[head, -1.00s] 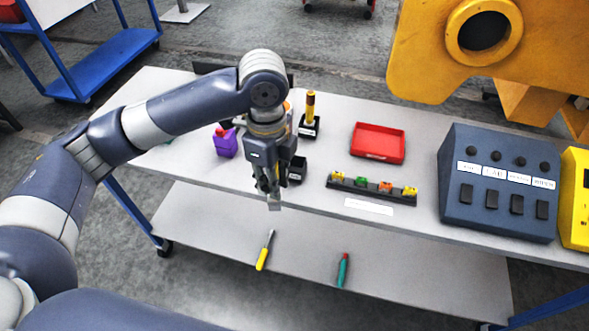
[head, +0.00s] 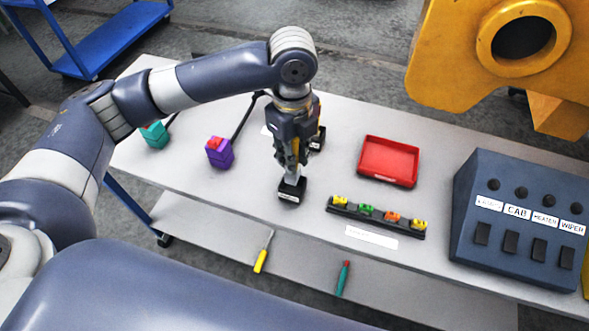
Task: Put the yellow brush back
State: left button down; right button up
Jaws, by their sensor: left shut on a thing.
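My left gripper (head: 291,165) is shut on what I take for the yellow brush. Only a pale lower end (head: 292,180) shows below the fingers; any yellow part is hidden. This end points down at the front black holder (head: 293,193) on the table. I cannot tell whether it is inside the holder or just above it. A second black holder (head: 317,142) stands behind, partly covered by my gripper. My right gripper is not in view.
A red tray (head: 388,162) and a black rack (head: 350,210) of coloured pieces lie to the right, before a blue switch box (head: 525,215). Purple (head: 219,155) and teal (head: 155,136) blocks stand left. Two tools lie on the lower shelf (head: 310,277). A yellow casting (head: 440,75) overhangs the back right.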

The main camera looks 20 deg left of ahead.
pick_arm(q)
jog(key=shift+s+f, duration=0.15)
jog(key=shift+f, duration=0.45)
jog(key=shift+s+f, duration=0.15)
jog(key=shift+f, duration=0.4)
jog(key=shift+w+f+p, duration=0.2)
jog(key=shift+f+p, duration=0.25)
jog(key=shift+f, duration=1.4)
jog(key=c, duration=1.6)
grip_release()
jog(key=shift+c, duration=0.2)
jog(key=shift+o, duration=0.9)
jog(key=shift+r, duration=0.55)
notch_tip(320, 180, up, 11)
jog(key=shift+r+b, duration=0.1)
jog(key=shift+b, duration=1.15)
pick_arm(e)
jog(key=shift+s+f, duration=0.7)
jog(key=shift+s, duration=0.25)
